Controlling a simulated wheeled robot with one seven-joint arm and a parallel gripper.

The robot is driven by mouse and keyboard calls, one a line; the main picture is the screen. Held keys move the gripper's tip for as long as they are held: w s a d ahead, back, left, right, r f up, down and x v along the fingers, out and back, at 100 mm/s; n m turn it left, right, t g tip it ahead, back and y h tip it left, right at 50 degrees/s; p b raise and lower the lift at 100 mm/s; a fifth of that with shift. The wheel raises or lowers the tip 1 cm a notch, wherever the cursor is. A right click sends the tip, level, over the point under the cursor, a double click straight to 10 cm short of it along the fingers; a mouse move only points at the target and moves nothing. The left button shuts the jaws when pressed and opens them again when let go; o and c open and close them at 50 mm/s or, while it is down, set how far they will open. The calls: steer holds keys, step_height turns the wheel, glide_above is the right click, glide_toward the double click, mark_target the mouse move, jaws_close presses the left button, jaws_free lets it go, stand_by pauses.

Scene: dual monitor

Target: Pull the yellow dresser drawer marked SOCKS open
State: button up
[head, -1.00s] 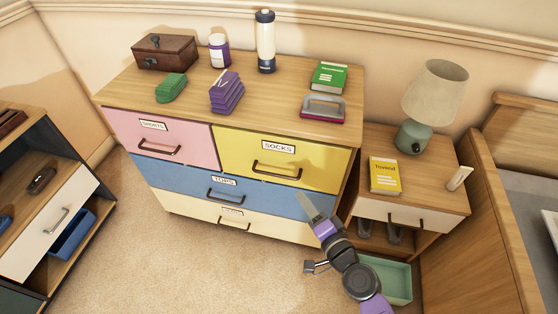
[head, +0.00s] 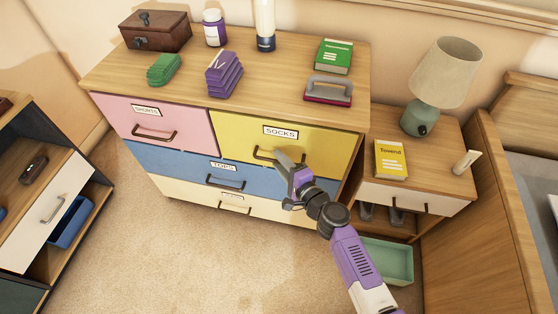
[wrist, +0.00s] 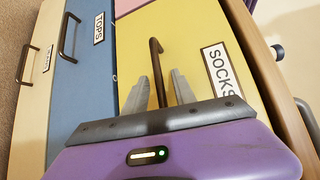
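The yellow drawer (head: 320,142) with the SOCKS label (head: 281,132) sits at the upper right of the dresser front and looks closed. Its dark bar handle (head: 264,154) is partly hidden behind my gripper (head: 283,160) in the head view. In the wrist view the SOCKS label (wrist: 219,70) is right of the handle (wrist: 157,70). My gripper (wrist: 160,93) is open there, one grey finger on each side of the handle's lower part. I cannot tell whether the fingers touch the handle.
The dresser also has a pink drawer (head: 150,128), a blue TOPS drawer (head: 190,174) and a cream drawer (head: 190,190). A nightstand (head: 440,190) stands close at right, with a green bin (head: 385,262) on the floor. The carpet (head: 200,260) in front is clear.

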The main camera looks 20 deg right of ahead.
steer(key=shift+w, duration=0.3)
jaws_close()
steer(key=shift+f, duration=0.1)
stand_by(1.2)
